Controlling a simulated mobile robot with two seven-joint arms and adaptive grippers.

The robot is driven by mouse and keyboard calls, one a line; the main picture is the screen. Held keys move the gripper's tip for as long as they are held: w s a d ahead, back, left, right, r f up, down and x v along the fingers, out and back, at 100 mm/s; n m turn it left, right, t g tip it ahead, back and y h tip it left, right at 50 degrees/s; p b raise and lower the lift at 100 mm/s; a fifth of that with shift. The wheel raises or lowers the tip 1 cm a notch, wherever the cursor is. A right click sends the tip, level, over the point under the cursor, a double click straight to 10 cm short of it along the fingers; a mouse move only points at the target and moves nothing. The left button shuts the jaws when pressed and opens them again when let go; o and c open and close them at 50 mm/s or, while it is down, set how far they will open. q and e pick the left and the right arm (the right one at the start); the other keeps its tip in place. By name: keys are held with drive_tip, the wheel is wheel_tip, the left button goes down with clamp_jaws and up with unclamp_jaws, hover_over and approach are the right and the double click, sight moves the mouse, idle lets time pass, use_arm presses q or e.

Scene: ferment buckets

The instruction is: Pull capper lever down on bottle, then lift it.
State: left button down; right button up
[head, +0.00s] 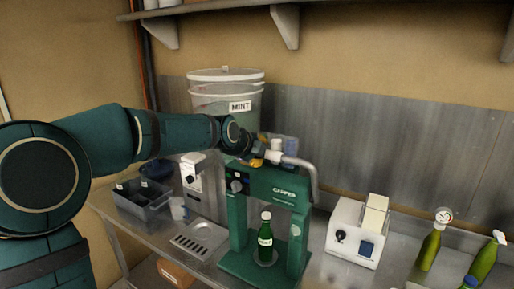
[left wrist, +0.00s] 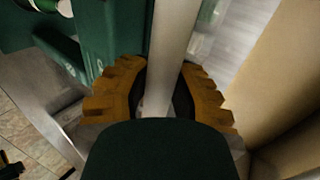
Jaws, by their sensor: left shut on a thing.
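The green capper (head: 237,222) stands on the steel counter. A green bottle with a white label (head: 265,243) stands upright on its base, between the two posts. The grey lever (head: 303,163) runs across above the capper's top and bends down at its right side. My left gripper (head: 262,157) reaches in from the left above the capper and is shut on the lever. In the left wrist view the lever (left wrist: 175,45) passes between the ridged tan fingers (left wrist: 158,92). The gripper hides part of the lever in the head view. My right gripper is not in view.
A white device (head: 357,230) is right of the capper, with green bottles (head: 430,249) farther right.

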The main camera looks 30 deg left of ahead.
use_arm(q)
drive_tip(key=shift+w+r, duration=0.55)
drive_tip(key=shift+r, duration=0.1)
drive_tip(key=c, duration=0.8)
unclamp_jaws()
drive_tip(key=shift+s, duration=0.1)
drive_tip(key=shift+o, duration=0.2)
drive_tip(key=shift+s, duration=0.1)
drive_tip(key=shift+f, duration=0.1)
drive_tip(key=shift+f, duration=0.1)
drive_tip(key=v, duration=1.2)
drive_tip(key=shift+d, duration=0.1)
